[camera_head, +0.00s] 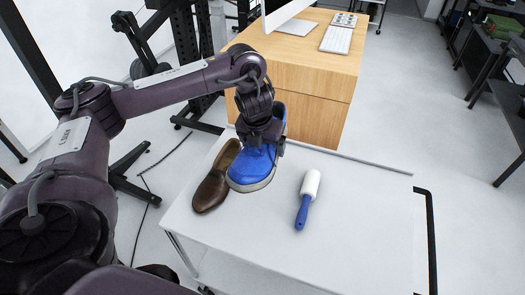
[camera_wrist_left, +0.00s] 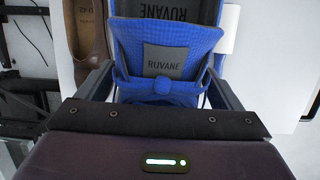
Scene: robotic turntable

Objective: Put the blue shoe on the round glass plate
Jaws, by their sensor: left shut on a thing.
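The blue shoe (camera_head: 255,170) with a pale sole is in my left gripper (camera_head: 265,138), over the far left part of the white table. The gripper is shut on the shoe's upper near the ankle opening. In the left wrist view, the fingers of my left gripper (camera_wrist_left: 161,88) sit on either side of the blue shoe (camera_wrist_left: 165,40), around its tongue and grey label. I cannot tell how far the sole is above the table. The round glass plate cannot be made out in either view. My right gripper is not in view.
A brown shoe (camera_head: 216,178) lies on the white table (camera_head: 350,230) close to the left of the blue shoe. A lint roller (camera_head: 307,199) with a blue handle lies to the right. The table's right side is clear. A wooden desk (camera_head: 315,85) stands behind.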

